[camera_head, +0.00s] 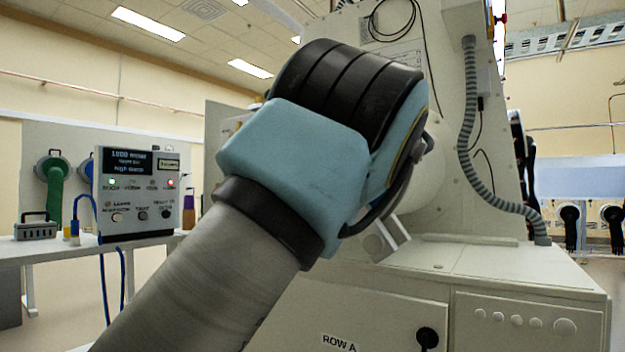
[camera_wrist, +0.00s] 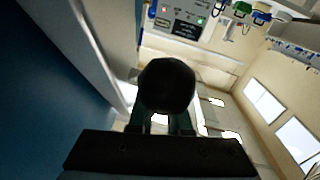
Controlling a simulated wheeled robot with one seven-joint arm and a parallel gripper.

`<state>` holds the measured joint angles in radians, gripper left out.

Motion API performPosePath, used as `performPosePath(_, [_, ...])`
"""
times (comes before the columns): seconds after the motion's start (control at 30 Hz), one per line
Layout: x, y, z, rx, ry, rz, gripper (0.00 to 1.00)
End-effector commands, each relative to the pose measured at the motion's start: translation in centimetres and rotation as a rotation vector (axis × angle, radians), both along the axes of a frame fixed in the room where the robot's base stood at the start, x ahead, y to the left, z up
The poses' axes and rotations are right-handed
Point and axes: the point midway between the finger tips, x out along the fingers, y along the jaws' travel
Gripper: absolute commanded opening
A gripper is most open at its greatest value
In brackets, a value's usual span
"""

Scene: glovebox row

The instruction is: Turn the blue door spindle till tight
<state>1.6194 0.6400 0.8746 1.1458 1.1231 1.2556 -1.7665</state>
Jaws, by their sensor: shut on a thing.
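In the wrist view a dark round knob (camera_wrist: 167,84) stands at the centre, seen end-on. It appears to be a grip of the door spindle. My gripper (camera_wrist: 161,118) is shut on it, with dark fingers showing below the knob on either side. A large blue surface (camera_wrist: 50,90), which looks like the door, fills the left of the wrist view, close beside my gripper. In the head view my own arm covers the spindle, the door and most of my gripper. The spindle's hub and how tight it sits cannot be seen.
A white glovebox (camera_head: 500,262) stands behind my arm, with a ribbed grey hose (camera_head: 469,130) on its right. A control box (camera_head: 137,190) with a lit screen stands on a bench to the left. Black gloves (camera_head: 570,222) hang at far right.

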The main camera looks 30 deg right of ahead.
Motion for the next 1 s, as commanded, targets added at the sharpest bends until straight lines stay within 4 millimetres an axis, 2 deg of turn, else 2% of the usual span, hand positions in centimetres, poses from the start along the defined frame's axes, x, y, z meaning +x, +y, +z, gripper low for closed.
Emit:
performPosePath(0.03, [0.07,0.09,-1.23,0.012,-0.026,0.002,0.00])
performPosePath(0.13, [0.12,0.14,-1.32,0.041,-0.078,0.003,0.00])
performPosePath(0.6, [0.34,0.26,-1.02,0.142,-0.256,0.003,0.00])
performPosePath(1.0, [0.44,0.27,-0.56,0.169,-0.303,0.002,0.00])
